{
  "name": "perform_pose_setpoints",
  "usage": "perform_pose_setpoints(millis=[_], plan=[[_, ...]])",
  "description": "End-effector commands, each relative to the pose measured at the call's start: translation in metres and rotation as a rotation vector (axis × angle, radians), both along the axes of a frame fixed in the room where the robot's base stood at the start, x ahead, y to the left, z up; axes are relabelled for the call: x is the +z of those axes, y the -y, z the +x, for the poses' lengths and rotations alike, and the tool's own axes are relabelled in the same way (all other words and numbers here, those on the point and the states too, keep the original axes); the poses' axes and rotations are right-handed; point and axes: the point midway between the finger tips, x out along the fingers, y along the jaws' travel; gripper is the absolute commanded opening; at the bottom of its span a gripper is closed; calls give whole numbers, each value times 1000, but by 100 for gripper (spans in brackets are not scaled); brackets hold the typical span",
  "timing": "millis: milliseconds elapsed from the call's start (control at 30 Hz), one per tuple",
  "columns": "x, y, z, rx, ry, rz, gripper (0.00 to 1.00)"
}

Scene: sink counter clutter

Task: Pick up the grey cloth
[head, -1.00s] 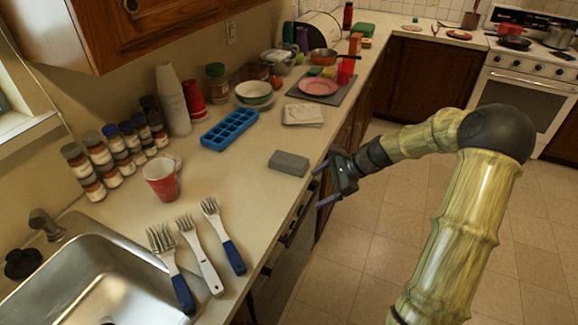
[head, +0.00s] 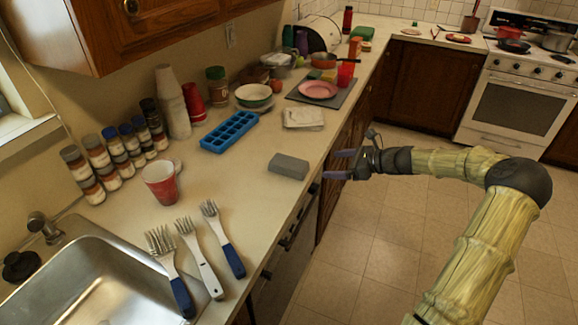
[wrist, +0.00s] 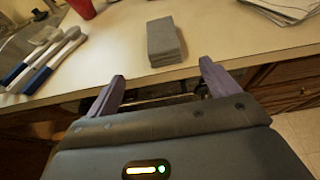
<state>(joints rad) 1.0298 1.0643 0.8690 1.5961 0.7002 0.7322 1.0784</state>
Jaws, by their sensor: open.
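The grey cloth (head: 289,166) is a small folded block lying on the counter near its front edge. In the wrist view the grey cloth (wrist: 164,41) is ahead of the fingers, a little right of the middle. My gripper (head: 338,165) is open and empty, to the right of the cloth and off the counter's front edge. In the wrist view the gripper (wrist: 160,88) shows its two purple fingers spread apart, with the cloth beyond their tips and not touched.
A red cup (head: 160,182) and several brushes (head: 203,256) lie left and nearer, by the sink (head: 95,280). A blue ice tray (head: 229,131) and a white folded cloth (head: 303,117) are behind. The counter just around the grey cloth is clear.

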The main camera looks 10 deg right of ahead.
Motion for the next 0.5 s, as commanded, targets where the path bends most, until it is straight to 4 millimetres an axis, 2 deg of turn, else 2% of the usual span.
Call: perform_pose_setpoints(millis=[33,333,500], plan=[[-3,-9,5,4,0,3,87],[-23,-50,32,3,0,1,87],[-32,-66,44,2,0,1,87]])
